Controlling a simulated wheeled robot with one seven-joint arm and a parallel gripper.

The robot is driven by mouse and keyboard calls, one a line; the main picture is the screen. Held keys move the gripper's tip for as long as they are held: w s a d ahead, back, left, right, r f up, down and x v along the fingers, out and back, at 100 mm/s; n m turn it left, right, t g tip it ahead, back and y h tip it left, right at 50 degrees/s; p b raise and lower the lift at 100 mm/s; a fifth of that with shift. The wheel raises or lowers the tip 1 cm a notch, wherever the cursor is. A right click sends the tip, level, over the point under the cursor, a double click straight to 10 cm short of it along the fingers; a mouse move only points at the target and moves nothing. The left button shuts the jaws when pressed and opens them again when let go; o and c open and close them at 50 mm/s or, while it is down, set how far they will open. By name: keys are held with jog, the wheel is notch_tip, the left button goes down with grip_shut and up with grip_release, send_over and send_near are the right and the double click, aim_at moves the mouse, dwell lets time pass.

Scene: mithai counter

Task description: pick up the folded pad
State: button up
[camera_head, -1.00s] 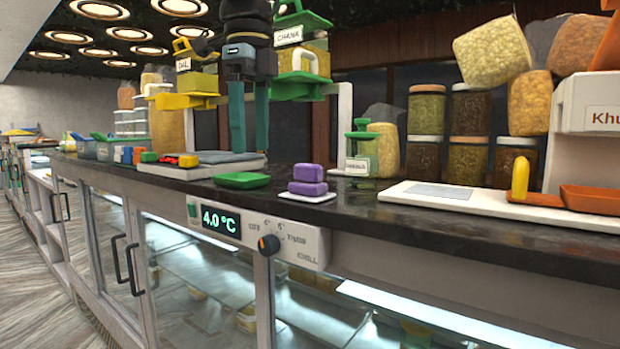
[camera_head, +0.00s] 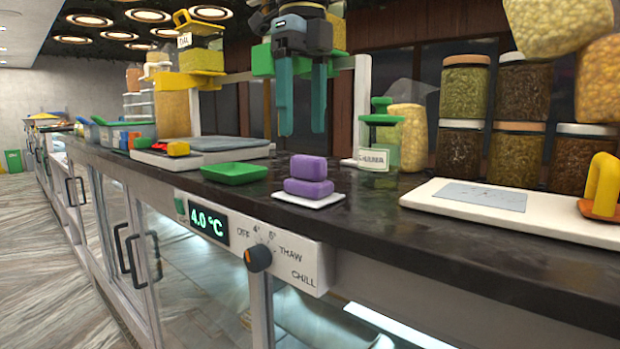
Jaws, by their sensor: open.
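A purple pad (camera_head: 308,180) in two stacked layers, which looks like the folded pad, lies on a small white plate (camera_head: 335,201) near the front edge of the dark counter. My gripper (camera_head: 302,128) points straight down, with its two teal fingers apart and nothing between them. In the picture it hangs just above the pad, clear of it. How far it is behind the pad in depth I cannot tell.
A green tray (camera_head: 234,174) lies left of the pad. A green-lidded jar (camera_head: 381,135) stands behind it to the right. A white board (camera_head: 500,222) lies farther right. The dark counter (camera_head: 390,215) is bare between the plate and the board.

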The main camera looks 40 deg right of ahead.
aim_at(308, 156)
jog(key=shift+s+d+f+p, duration=0.15)
jog(key=shift+f+p, duration=0.2)
jog(key=shift+f, duration=1.25)
jog(key=shift+s+d+f+p, duration=0.15)
jog(key=shift+f+p, duration=0.15)
jog(key=shift+f, duration=1.25)
jog(key=shift+w, duration=0.1)
grip_shut()
